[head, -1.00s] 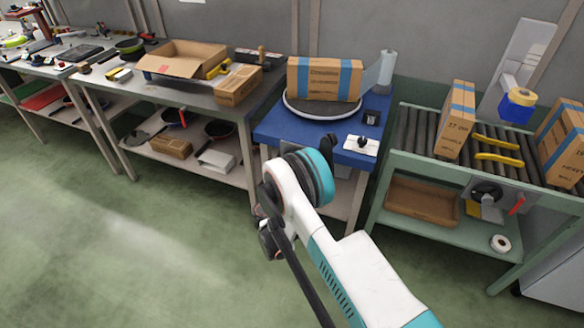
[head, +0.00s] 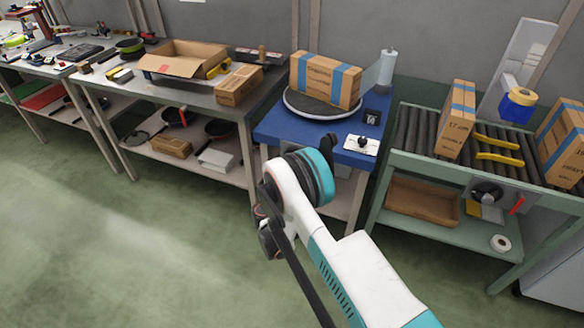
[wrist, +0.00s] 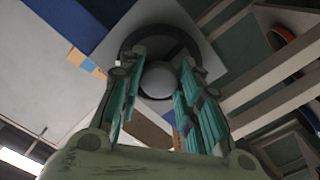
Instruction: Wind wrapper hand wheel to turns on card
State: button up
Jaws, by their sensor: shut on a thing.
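In the wrist view, the hand wheel is a dark ring (wrist: 184,37) with a round grey knob (wrist: 157,80) in front of it. My gripper (wrist: 157,88) has a teal finger on each side of the knob and is shut on it. In the head view my arm hides the gripper. The wrapper's round turntable (head: 310,110) stands on a blue table (head: 285,130) and bears a brown box (head: 318,77) with blue bands. A white plate (head: 374,150) with a black part lies at the table's front right. I cannot read any number on a card.
A film roll (head: 388,66) stands behind the turntable, with a small black device (head: 372,117) near it. A roller conveyor (head: 411,125) with boxes is at right. A metal bench (head: 190,95) with an open carton (head: 180,58) is at left. The green floor in front is clear.

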aim_at(293, 147)
jog(key=o, duration=1)
jog(key=shift+d, duration=0.1)
jog(key=shift+o, duration=0.2)
jog(key=shift+r, duration=0.1)
notch_tip(293, 147, up, 10)
jog(key=shift+f, duration=0.1)
